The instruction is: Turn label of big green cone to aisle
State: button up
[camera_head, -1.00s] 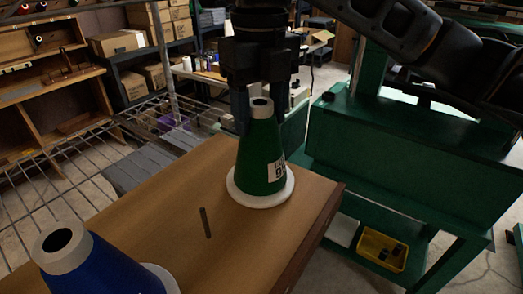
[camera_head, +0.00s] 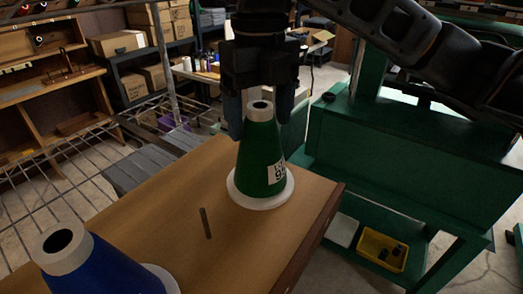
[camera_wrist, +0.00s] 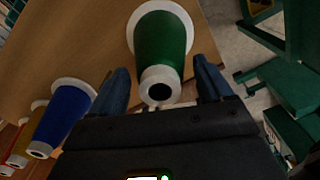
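The big green cone (camera_head: 259,160) stands upright on a white round base on the brown table top (camera_head: 190,225). Its white label (camera_head: 277,172) with dark print is on the lower right side in the head view. My gripper (camera_head: 259,112) is above the cone, pointing down, with its blue-grey fingers apart on either side of the cone's grey tip. In the wrist view the green cone (camera_wrist: 160,42) lies between the open fingers, its tip toward my gripper (camera_wrist: 165,85). I cannot see the fingers touching it. The label is not visible in the wrist view.
A blue cone (camera_head: 95,265) stands at the table's near left; it also shows in the wrist view (camera_wrist: 62,115) with other cones beyond it. A dark strip (camera_head: 205,223) marks the table top. A wire rack (camera_head: 70,165) lies left, a green cabinet (camera_head: 400,150) right.

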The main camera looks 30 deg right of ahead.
jog(key=shift+o, duration=0.3)
notch_tip(320, 180, up, 8)
dwell(0.4)
jog(key=shift+f, duration=0.1)
